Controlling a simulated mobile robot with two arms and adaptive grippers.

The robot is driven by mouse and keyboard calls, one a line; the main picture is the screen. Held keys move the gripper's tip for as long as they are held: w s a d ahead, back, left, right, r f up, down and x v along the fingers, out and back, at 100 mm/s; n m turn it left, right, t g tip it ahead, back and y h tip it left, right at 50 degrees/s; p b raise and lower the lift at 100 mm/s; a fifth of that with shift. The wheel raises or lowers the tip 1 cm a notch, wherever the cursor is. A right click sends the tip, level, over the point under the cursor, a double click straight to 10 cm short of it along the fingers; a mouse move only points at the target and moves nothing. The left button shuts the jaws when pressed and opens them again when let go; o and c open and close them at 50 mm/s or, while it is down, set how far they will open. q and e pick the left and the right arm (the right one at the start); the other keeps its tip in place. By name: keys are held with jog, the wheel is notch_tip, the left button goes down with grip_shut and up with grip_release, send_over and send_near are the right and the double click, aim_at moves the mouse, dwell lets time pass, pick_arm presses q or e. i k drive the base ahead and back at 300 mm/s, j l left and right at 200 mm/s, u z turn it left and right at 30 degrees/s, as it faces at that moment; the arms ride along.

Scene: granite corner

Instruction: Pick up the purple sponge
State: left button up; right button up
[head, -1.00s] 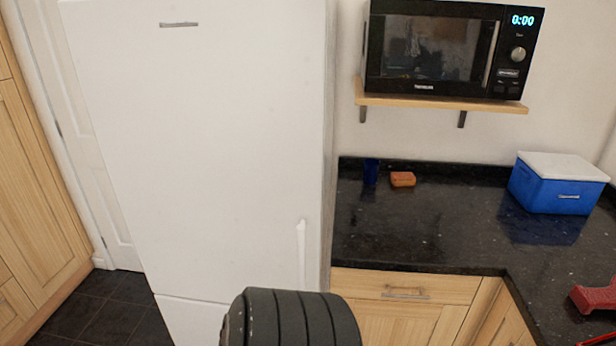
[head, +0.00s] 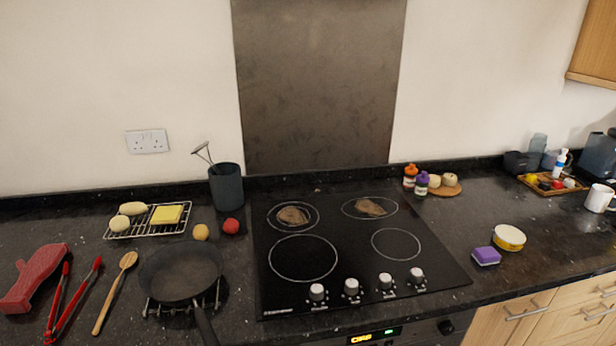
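The purple sponge (head: 486,256) is a small block with a paler lower layer. It lies on the dark granite worktop to the right of the hob, near the front edge. A round yellow-sided tin with a white top (head: 509,238) stands just behind it to the right, close beside it. Neither of my grippers shows in the head view.
The black hob (head: 340,250) fills the middle, with a pan (head: 181,272) on a rack to its left. Tongs, a wooden spoon and a red mitt (head: 36,277) lie at far left. Spice bottles (head: 421,184) stand behind the hob's right side. Granite left of the sponge is clear.

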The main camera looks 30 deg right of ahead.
aim_at(484, 256)
jog(key=z, duration=2)
jog(key=i+l+z, duration=0.2)
jog(key=k+j, duration=0.05)
